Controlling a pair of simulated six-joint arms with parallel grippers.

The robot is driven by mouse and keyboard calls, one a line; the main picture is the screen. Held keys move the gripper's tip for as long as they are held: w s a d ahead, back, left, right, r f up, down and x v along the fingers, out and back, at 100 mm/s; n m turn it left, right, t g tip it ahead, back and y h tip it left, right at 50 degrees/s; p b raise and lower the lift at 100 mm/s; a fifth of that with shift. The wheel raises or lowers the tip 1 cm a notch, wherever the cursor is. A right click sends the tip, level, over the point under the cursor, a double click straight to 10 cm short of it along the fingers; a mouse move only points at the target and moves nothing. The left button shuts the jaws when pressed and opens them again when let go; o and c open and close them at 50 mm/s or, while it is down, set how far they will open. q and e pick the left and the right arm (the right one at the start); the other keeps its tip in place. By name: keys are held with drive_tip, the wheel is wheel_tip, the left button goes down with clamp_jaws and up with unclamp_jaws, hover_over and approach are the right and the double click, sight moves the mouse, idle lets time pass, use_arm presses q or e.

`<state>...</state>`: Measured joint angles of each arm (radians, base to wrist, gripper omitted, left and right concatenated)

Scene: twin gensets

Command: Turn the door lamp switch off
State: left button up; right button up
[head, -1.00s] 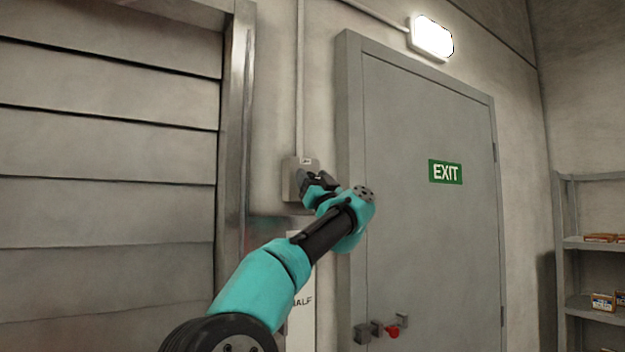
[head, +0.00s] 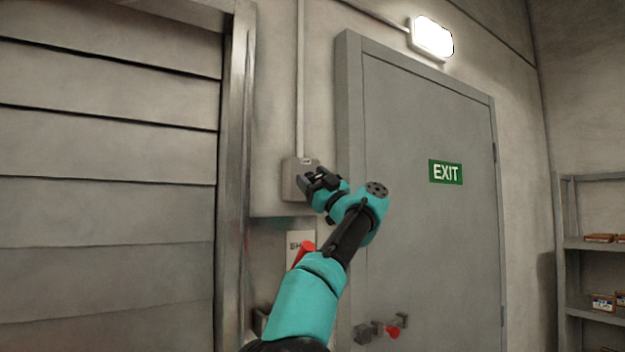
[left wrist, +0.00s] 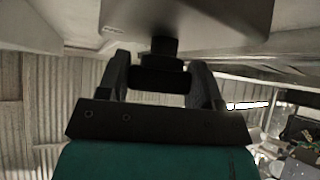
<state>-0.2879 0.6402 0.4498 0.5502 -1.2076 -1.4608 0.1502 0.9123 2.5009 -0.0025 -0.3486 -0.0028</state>
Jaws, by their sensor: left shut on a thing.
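The door lamp switch is a grey box (head: 291,178) on the wall left of the door, with a conduit running up from it. My left gripper (head: 309,180) is at the front of the box and covers part of it. In the left wrist view the pale box (left wrist: 190,18) is at the top, and a dark switch knob (left wrist: 160,72) sticks out from it between the fingers. My left gripper (left wrist: 160,78) is shut on this knob. The knob's setting is hard to read. The door lamp (head: 432,38) above the door is lit. My right gripper is not in view.
A grey door (head: 430,200) with an EXIT sign (head: 446,172) and a red-knobbed latch (head: 392,332) stands to the right. A red handle (head: 304,251) shows below the switch, by my left arm. A shelf (head: 590,244) is at the far right.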

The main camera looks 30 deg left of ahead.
use_arm(q)
drive_tip(key=shift+n+g, duration=1.1)
drive_tip(key=shift+g, duration=0.1)
drive_tip(key=o, duration=0.9)
drive_tip(key=shift+d+f, duration=0.1)
drive_tip(key=shift+d, duration=0.05)
drive_tip(key=v, duration=1.7)
drive_tip(key=shift+s+d, duration=0.1)
drive_tip(key=shift+d, duration=0.1)
